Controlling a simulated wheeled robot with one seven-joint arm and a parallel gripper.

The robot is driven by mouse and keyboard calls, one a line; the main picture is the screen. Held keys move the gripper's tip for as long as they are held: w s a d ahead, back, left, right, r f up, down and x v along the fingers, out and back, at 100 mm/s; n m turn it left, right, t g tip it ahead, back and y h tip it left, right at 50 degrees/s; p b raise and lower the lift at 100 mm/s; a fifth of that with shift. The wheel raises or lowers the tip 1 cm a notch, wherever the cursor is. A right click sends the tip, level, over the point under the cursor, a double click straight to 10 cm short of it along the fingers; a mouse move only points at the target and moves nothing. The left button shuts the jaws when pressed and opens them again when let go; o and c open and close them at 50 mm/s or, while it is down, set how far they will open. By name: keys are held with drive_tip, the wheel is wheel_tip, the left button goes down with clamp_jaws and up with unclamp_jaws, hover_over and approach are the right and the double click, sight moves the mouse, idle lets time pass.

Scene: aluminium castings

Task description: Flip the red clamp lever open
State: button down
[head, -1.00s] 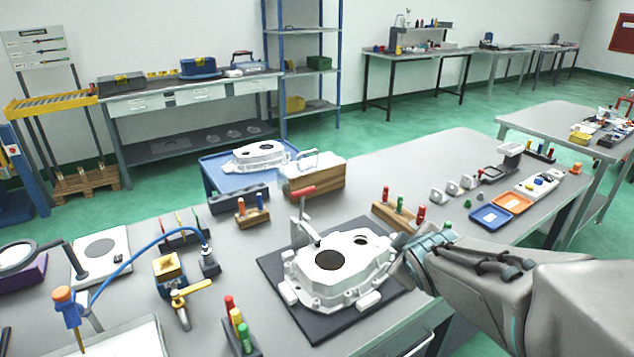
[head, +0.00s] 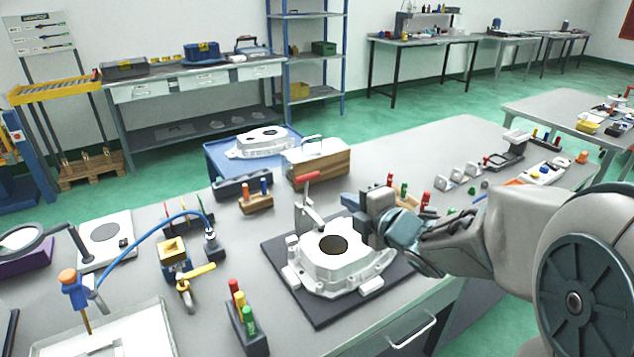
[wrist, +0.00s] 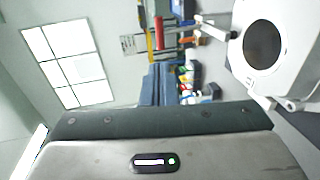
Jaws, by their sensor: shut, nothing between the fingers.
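The red clamp lever (head: 309,176) is a red grip on a grey metal clamp at the back left of the white aluminium casting (head: 322,272). The lever lies nearly level, tilted slightly up to the right. In the wrist view the red lever (wrist: 158,32) shows near the top, apart from the fingers. My gripper (head: 350,203) is over the casting's back right edge, to the right of the lever and a little lower in the picture. It is shut and empty, and does not touch the lever. In the wrist view the blue-grey fingers (wrist: 157,85) lie together. My gripper hides the casting's right rear.
The casting sits on a dark mat (head: 318,318). A wooden block (head: 320,165) stands behind the clamp. A wooden holder (head: 256,203) with coloured pegs is to its left. A black holder (head: 245,330) with coloured pegs stands at front left. Coloured pegs (head: 404,190) also stand behind my gripper.

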sight(310, 177)
drive_tip(key=p+x, duration=0.1)
drive_tip(key=x, duration=1.3)
drive_tip(key=shift+p, duration=0.3)
drive_tip(key=shift+d, duration=0.15)
drive_tip(key=shift+r, duration=0.15)
